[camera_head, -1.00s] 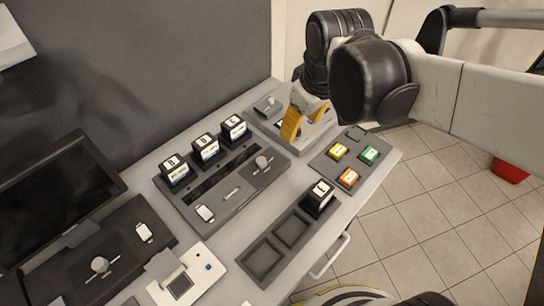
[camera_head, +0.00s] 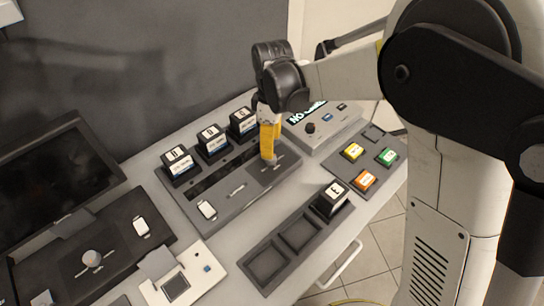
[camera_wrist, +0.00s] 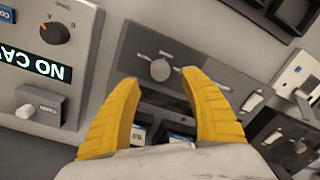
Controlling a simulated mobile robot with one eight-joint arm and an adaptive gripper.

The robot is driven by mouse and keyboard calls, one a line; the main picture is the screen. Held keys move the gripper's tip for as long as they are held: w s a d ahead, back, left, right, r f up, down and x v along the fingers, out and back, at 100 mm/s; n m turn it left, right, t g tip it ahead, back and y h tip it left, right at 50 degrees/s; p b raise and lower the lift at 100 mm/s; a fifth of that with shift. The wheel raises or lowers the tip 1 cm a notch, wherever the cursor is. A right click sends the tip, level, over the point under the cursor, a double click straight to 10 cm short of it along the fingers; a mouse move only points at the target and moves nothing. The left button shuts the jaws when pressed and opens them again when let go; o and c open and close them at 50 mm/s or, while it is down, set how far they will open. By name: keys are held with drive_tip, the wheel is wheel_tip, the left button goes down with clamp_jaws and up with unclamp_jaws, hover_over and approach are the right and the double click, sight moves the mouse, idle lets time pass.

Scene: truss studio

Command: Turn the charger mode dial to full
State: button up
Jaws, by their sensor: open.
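The charger (camera_head: 228,204) is a long dark grey unit on the bench with three black batteries standing along its back. Its round grey mode dial (camera_wrist: 160,70) shows clearly in the wrist view, with small markings beside it. In the head view the dial is mostly hidden behind my fingers. My gripper (camera_head: 268,157) points down over the charger's right end. Its yellow fingers (camera_wrist: 160,79) are open, one on each side of the dial in the wrist view. I cannot tell whether they touch it. The dial's current setting is not readable.
A grey box (camera_head: 335,136) with a "NO CA..." display and a knob stands close behind, to the right. A pad with yellow, green and orange buttons (camera_head: 365,180) lies right. A tray (camera_head: 267,262) holding one battery (camera_head: 333,197) is in front. A white rocker switch (camera_head: 206,210) sits on the charger.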

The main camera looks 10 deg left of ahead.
wheel_tip(320, 180, down, 6)
drive_tip(key=shift+s+r+b, duration=0.15)
drive_tip(key=shift+b, duration=0.55)
clamp_jaws()
